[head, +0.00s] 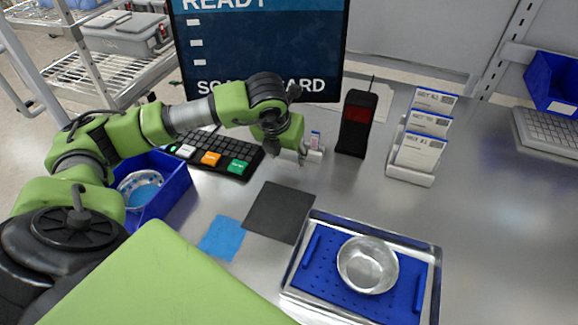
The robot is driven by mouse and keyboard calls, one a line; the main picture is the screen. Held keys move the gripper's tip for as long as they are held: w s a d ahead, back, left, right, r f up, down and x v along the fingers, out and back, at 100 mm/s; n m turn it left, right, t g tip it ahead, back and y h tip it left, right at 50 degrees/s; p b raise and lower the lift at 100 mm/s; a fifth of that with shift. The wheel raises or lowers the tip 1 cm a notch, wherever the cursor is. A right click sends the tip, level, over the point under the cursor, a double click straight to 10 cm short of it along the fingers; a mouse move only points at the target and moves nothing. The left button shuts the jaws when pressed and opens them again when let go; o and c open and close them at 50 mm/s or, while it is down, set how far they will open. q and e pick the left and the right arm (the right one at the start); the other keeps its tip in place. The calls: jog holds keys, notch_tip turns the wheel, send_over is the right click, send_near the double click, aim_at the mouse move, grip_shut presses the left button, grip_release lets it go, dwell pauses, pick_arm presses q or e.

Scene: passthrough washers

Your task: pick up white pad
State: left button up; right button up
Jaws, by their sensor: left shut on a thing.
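My left gripper (290,152) reaches in from the left and points down over the steel table, just behind the black pad. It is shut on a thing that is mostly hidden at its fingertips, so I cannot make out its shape. A small white item with a blue and pink label (315,146) is close to the right of the fingers. I cannot clearly make out a white pad lying flat on the table. A black square pad (280,212) and a smaller blue square pad (221,238) lie flat in front of the gripper. My right gripper is not in view.
A metal tray with a blue perforated insert (322,273) holds a steel bowl (367,264). A black handheld device (355,124), card holder (410,174), keypad (242,151) and blue bin (178,182) stand around. The table's right side is clear.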

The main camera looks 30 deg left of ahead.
pick_arm(q)
jog(key=s+a+r+b, duration=0.5)
jog(key=s+a+r, duration=0.2)
jog(key=a+r, duration=0.2)
jog(key=shift+a, duration=1.4)
jog(key=shift+o, duration=0.2)
jog(key=shift+r, duration=0.1)
jog(key=shift+c, duration=0.6)
